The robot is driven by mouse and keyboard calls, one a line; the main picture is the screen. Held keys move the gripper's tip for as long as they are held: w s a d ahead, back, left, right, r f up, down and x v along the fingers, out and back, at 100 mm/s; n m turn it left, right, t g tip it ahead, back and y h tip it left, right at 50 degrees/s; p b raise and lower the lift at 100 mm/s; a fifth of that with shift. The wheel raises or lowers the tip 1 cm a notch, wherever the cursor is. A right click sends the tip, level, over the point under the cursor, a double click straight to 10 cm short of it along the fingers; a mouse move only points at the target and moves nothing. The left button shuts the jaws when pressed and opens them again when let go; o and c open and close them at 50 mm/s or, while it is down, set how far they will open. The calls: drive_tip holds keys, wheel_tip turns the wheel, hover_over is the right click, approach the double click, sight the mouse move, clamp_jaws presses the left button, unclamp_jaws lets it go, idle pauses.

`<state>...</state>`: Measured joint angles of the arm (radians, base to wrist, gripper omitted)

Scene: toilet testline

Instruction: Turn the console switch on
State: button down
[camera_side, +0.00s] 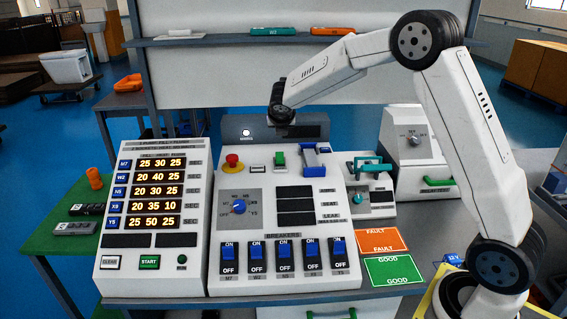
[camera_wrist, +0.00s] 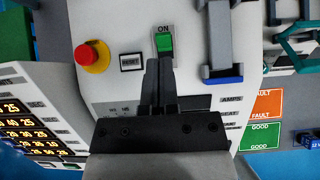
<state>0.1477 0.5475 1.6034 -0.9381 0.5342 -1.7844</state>
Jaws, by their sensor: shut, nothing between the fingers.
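The console switch (camera_side: 279,158) is a small green rocker on the upper part of the white sloped console (camera_side: 216,282). In the wrist view the green switch (camera_wrist: 165,44) sits in a grey plate marked ON. I cannot tell which way the rocker is tipped. My gripper (camera_wrist: 158,64) is shut and empty, its fingertips close together just below the switch in the wrist view. I cannot tell if they touch it. In the side view the end of my arm is above the console's back edge, and the fingers are not clear.
A red emergency button (camera_side: 232,161) and a RESET button (camera_wrist: 131,62) are left of the switch. A blue-and-grey handle (camera_side: 310,157) stands up to its right. A row of blue breakers (camera_side: 284,253) lies below. A timer panel (camera_side: 118,245) stands left of the console.

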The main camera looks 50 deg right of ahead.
drive_tip(key=shift+s+a+r, duration=0.15)
drive_tip(key=shift+a+r, duration=0.05)
drive_tip(key=shift+r, duration=0.55)
drive_tip(key=s+a+f+m+g+y, duration=0.1)
drive_tip(key=s+a+f+m+y, duration=0.1)
drive_tip(key=s+a+m, duration=0.3)
drive_tip(key=s+a+f+m+g+y, duration=0.1)
drive_tip(key=s+a+f+m, duration=0.4)
drive_tip(key=s+m, duration=0.8)
drive_tip(key=s+a+f+m+g+y, duration=0.1)
drive_tip(key=s+a+f+m+y, duration=0.2)
drive_tip(key=s+m, duration=0.6)
drive_tip(key=shift+s+a+f+g, duration=0.3)
drive_tip(key=shift+s+a, duration=0.65)
drive_tip(key=shift+a, duration=0.3)
